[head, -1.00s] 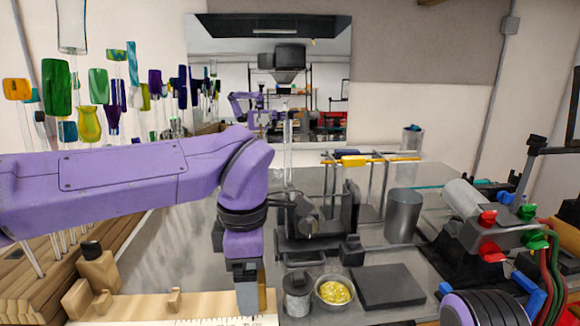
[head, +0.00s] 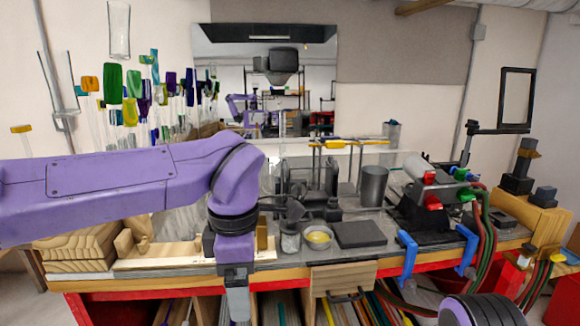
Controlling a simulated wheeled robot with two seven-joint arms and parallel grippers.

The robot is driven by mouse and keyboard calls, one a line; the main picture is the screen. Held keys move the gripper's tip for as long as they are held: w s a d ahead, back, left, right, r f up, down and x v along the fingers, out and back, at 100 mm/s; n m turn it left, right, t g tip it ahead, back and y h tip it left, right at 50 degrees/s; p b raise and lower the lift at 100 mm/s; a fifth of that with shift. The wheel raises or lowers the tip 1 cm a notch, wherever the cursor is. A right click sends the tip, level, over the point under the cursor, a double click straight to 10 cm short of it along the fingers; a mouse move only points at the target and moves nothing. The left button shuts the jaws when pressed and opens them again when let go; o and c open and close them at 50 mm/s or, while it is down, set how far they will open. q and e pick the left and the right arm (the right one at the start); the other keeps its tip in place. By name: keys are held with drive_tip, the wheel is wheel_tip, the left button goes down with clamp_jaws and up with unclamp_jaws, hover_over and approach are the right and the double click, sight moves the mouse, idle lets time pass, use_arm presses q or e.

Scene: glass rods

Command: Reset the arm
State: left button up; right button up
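My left arm (head: 110,183) comes in from the left, purple, and bends down at its wrist. My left gripper (head: 238,298) points down in front of the bench's front edge. Its fingers overlap from this side, so I cannot tell whether they are open or shut, and I see nothing held. Only a dark, purple-rimmed part of my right arm (head: 478,312) shows at the bottom right. My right gripper is out of view.
The workbench (head: 300,268) holds a grey cup (head: 373,186), a dish of yellow bits (head: 318,237), a dark flat block (head: 360,234) and a torch with hoses (head: 430,185). Blue clamps (head: 408,253) grip its front edge. A drawer (head: 343,279) is below. Coloured glass pieces (head: 112,84) are at upper left.

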use_arm(q)
drive_tip(key=w+a+f+n+t+y, duration=0.2)
drive_tip(key=w+a+f+t+y, duration=0.25)
drive_tip(key=w+a+f, duration=0.25)
drive_tip(key=s+a+f+m+t+b, duration=0.1)
drive_tip(key=a+f+m+t, duration=0.15)
drive_tip(key=f, duration=0.95)
drive_tip(key=s+a+f+m+t+b, duration=0.15)
drive_tip(key=a+f+m, duration=0.25)
drive_tip(key=f, duration=0.7)
drive_tip(key=s+a+f+m+g+b, duration=0.1)
drive_tip(key=s+a+f+m, duration=0.3)
drive_tip(key=s+f, duration=0.6)
drive_tip(key=s+a+f+m+g+h, duration=0.1)
drive_tip(key=s+a+f+m+g, duration=0.3)
drive_tip(key=s+f, duration=0.6)
drive_tip(key=s+a, duration=0.1)
drive_tip(key=s, duration=0.7)
drive_tip(key=shift+s+f+b, duration=0.15)
drive_tip(key=shift+f+b, duration=0.1)
drive_tip(key=shift+b, duration=0.1)
use_arm(e)
drive_tip(key=f, duration=0.4)
drive_tip(key=shift+s, duration=0.3)
use_arm(q)
drive_tip(key=shift+c, duration=0.3)
